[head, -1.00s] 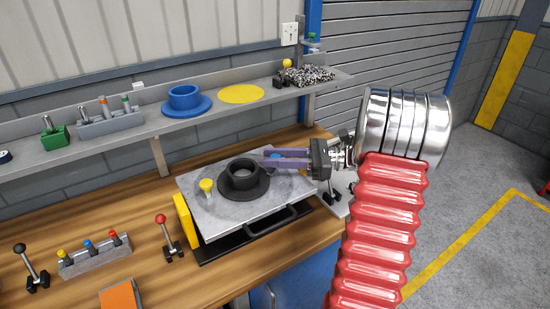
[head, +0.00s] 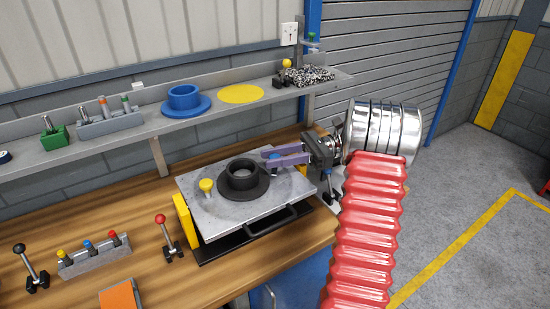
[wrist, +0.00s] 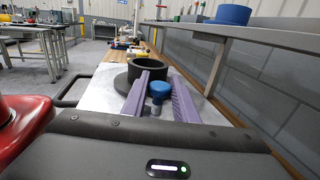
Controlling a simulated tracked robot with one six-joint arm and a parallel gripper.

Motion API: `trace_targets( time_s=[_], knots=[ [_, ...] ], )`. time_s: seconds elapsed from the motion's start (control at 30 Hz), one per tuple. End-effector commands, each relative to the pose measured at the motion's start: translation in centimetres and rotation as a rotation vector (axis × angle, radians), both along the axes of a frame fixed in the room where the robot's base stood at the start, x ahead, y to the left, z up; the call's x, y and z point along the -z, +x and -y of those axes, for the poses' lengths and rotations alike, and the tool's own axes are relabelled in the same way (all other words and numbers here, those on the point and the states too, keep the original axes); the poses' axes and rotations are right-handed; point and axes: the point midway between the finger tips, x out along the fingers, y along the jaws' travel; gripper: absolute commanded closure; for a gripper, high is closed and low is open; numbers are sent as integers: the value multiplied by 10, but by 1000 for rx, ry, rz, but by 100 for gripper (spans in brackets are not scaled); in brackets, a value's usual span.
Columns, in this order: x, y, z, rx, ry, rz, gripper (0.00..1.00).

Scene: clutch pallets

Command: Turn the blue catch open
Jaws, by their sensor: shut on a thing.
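The blue catch (wrist: 159,90) is a small round blue knob on a short stem. In the wrist view it stands between the two purple fingers of my gripper (wrist: 160,80). In the head view only a bit of blue shows between the fingertips, and the fingers of my gripper (head: 270,157) hide the rest. My gripper is shut on the blue catch, at the far right part of the grey metal plate (head: 213,213). A yellow catch (head: 206,186) stands at the plate's left side. A black flanged ring (head: 243,180) sits between the two catches.
A shelf (head: 150,128) runs behind the bench, carrying a blue flanged ring (head: 186,99) and a yellow disc (head: 241,94). A black handle (head: 270,223) is at the plate's front. A red-knobbed lever (head: 165,235) stands left of the plate.

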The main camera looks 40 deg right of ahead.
Motion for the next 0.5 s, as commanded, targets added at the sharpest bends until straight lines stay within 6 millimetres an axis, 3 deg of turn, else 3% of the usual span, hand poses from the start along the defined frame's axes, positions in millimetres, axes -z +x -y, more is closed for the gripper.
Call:
trace_targets(
  time_s=[0.03, 0.07, 0.1, 0.27, 0.5],
  knots=[
    [-1, 0, 1, 2, 0, 3, 96],
    [-1, 0, 1, 2, 0, 3, 72],
    [-1, 0, 1, 2, 0, 2, 69],
    [-1, 0, 0, 2, -1, 2, 58],
    [0, 0, 0, 2, 0, 1, 57]
  ],
)
